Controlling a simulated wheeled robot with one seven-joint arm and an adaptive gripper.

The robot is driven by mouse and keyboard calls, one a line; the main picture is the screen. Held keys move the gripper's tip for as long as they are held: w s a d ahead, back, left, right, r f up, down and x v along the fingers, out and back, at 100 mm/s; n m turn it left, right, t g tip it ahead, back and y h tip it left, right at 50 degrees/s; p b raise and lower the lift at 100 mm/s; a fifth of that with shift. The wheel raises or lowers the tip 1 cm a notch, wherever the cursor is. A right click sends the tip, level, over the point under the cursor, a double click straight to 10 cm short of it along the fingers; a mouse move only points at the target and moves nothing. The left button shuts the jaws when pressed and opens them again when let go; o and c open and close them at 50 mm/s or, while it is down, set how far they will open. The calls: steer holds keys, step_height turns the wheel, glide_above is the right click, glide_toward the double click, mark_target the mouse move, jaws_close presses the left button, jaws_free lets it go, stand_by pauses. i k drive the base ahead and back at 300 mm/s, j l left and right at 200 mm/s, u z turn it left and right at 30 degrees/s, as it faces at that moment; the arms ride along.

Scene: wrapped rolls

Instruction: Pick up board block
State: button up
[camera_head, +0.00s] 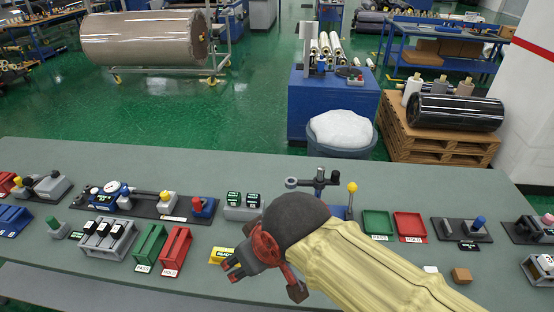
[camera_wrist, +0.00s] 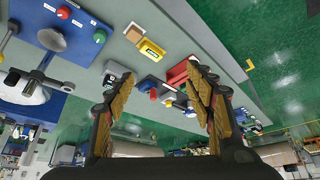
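A small brown block (camera_head: 461,275) lies on the grey-green table near its front edge, right of my forearm. It is the likeliest board block, though no label on it can be read. A small white block (camera_head: 431,269) lies just left of it, partly against my arm's outline. My gripper (camera_head: 236,268) is over the table's middle, well left of the brown block and near a yellow sign (camera_head: 222,255). In the wrist view the two fingers of my gripper (camera_wrist: 157,72) stand wide apart with nothing between them.
Green and red trays (camera_head: 378,224) lie behind the blocks. A joystick fixture (camera_head: 467,230) stands further right. Red and green bins (camera_head: 176,247) stand left of my gripper. The table (camera_head: 340,166) is clear along its far edge.

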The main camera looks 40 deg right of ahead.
mark_target(461, 275)
steer(key=z, duration=3.15)
